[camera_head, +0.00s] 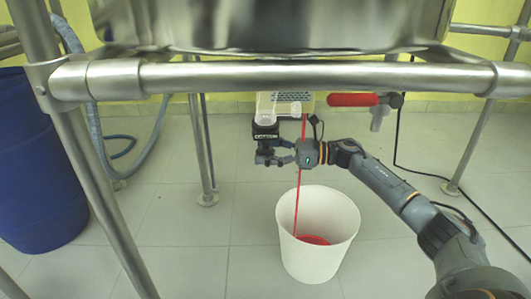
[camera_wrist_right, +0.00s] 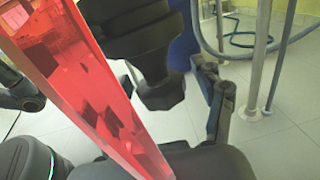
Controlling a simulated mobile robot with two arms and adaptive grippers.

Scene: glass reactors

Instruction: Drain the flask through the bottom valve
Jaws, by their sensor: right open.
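The metal underside of the vessel (camera_head: 270,25) fills the top of the head view. A black valve part (camera_head: 265,130) hangs below a clear fitting (camera_head: 265,104). My right gripper (camera_head: 265,152) is open, just below or beside this part; contact cannot be told. A thin red stream (camera_head: 299,185) falls past the gripper into the white bucket (camera_head: 285,238), where red liquid (camera_head: 314,240) shows on the bottom. In the right wrist view the stream (camera_wrist_right: 85,85) is a broad red band crossing before a black part (camera_wrist_right: 145,45). My left gripper is out of view.
A metal frame bar (camera_head: 300,77) crosses above my right arm. A red handle (camera_head: 350,100) is at the right of the fitting. A blue drum (camera_head: 40,165) and a grey hose (camera_head: 95,130) are at the left. A black cable lies at the right. Tiled floor surrounds the bucket.

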